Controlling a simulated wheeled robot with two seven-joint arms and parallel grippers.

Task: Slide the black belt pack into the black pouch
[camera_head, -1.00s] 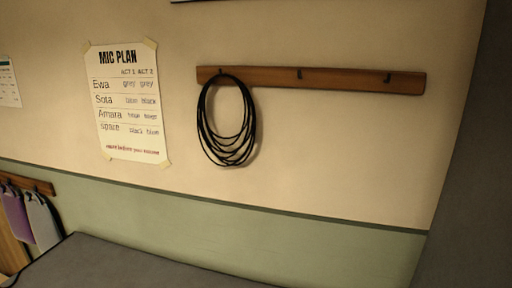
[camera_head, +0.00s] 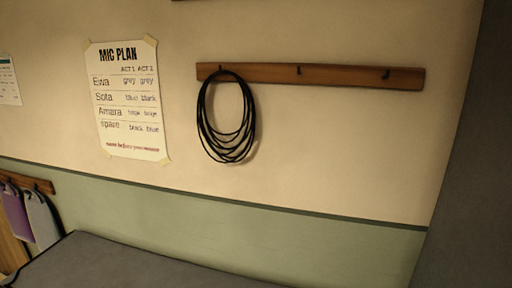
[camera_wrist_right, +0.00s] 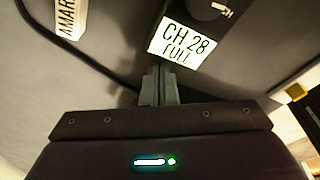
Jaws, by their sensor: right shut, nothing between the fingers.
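My right gripper (camera_wrist_right: 158,85) shows in the right wrist view, its fingers together and empty. Just beyond its fingertips is a white label (camera_wrist_right: 182,40) reading "CH 28 FULL". A dark object (camera_wrist_right: 200,10) with a small pale part on it is cut off by the top edge, beside the label. I cannot tell whether it is the black belt pack. No black pouch can be made out in either view. The head view shows neither gripper.
In the head view, a coiled black cable (camera_head: 227,152) hangs from a wooden hook rail (camera_head: 340,75). A "MIC PLAN" sheet (camera_head: 128,100) is taped to the wall. Purple (camera_head: 15,215) and grey (camera_head: 42,220) hanging items are at lower left. A grey surface (camera_head: 130,265) lies below.

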